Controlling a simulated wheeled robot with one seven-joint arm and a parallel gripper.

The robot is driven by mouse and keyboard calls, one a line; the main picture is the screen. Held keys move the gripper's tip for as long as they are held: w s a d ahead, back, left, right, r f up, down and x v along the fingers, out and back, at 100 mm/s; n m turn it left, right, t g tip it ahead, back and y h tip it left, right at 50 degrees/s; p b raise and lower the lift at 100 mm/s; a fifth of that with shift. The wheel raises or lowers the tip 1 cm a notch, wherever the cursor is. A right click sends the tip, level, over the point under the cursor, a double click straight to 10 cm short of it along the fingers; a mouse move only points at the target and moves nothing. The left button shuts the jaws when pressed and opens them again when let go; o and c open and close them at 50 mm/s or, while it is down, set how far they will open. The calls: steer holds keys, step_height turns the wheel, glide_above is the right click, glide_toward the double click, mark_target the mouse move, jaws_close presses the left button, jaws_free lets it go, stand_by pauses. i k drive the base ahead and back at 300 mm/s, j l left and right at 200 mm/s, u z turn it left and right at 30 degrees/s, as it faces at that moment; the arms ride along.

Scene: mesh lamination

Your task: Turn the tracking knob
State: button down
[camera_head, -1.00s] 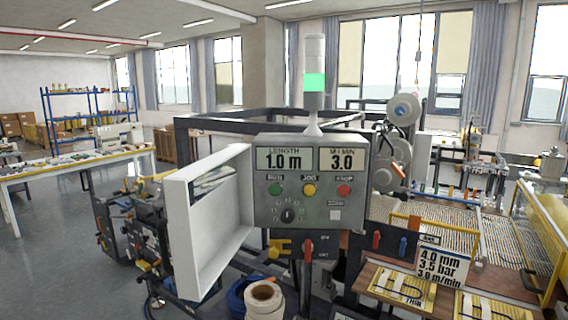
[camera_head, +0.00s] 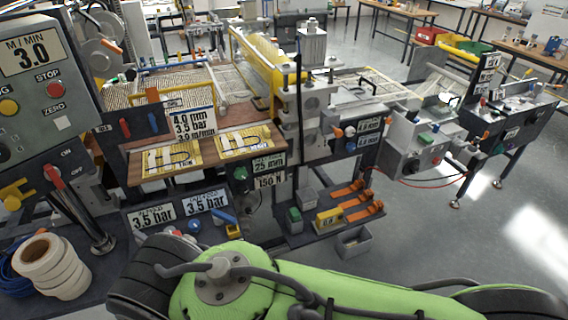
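No label that I can read says tracking, so I cannot tell which knob is the tracking knob. A green knob (camera_head: 240,173) sits on the machine front, left of a plate reading 25 mm (camera_head: 268,163). A blue knob (camera_head: 194,227) is below the 3.5 bar plates (camera_head: 206,202). An orange knob (camera_head: 338,132) and a small blue knob (camera_head: 351,146) are on the centre-right unit. A dark round knob (camera_head: 411,166) is on the grey box at the right. My green arm crosses the bottom of the view. My gripper is not in view.
The control panel (camera_head: 40,90) stands at the left edge, with a red switch (camera_head: 53,176) below it. White tape rolls (camera_head: 52,266) lie at lower left. Open floor lies at right.

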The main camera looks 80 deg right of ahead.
mark_target(240, 173)
steer(key=z, duration=2.3)
steer(key=i, duration=0.3)
steer(key=k, duration=0.6)
